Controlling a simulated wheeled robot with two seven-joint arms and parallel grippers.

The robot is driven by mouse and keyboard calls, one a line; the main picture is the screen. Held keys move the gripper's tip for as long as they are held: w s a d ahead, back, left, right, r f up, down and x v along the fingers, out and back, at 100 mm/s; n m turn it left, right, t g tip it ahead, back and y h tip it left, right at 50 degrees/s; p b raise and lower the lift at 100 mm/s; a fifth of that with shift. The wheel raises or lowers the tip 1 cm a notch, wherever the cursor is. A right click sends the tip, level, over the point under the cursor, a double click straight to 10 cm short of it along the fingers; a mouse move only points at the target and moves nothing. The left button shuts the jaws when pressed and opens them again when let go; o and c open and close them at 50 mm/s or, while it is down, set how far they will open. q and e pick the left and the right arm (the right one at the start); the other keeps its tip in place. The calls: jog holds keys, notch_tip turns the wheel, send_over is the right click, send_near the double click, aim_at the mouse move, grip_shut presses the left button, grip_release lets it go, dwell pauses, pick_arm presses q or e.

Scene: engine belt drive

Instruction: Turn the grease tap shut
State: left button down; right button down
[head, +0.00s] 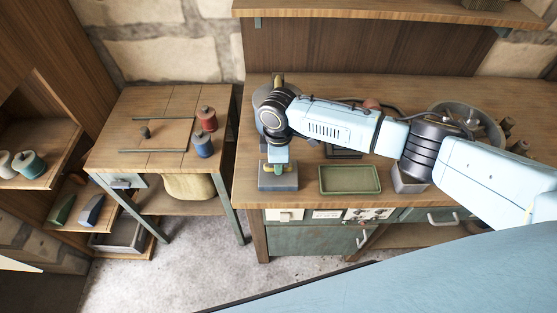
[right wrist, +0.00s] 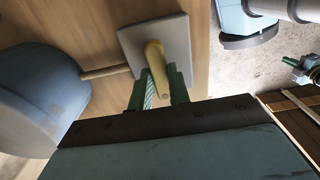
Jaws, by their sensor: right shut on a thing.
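The grease tap is a brass lever (right wrist: 155,62) on a grey square block (right wrist: 180,42) in the right wrist view. In the head view the grey block (head: 278,184) stands on the workbench's left front, below my right gripper (head: 279,158). The green fingers of my right gripper (right wrist: 163,92) sit on either side of the brass lever and are shut on it. The lever's end shows between them. In the head view my gripper hides most of the tap. A part with green tips at the right wrist view's right edge looks like my left gripper (right wrist: 299,68); its opening is unclear.
A blue-grey drum (right wrist: 38,88) stands beside the tap, joined by a thin pipe (right wrist: 105,71). A green tray (head: 350,179) lies to the right on the workbench (head: 310,201). A side table (head: 110,158) with red (head: 207,118) and blue (head: 202,145) spools stands left, across a gap.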

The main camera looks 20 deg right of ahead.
jog(key=c, duration=1.3)
grip_release()
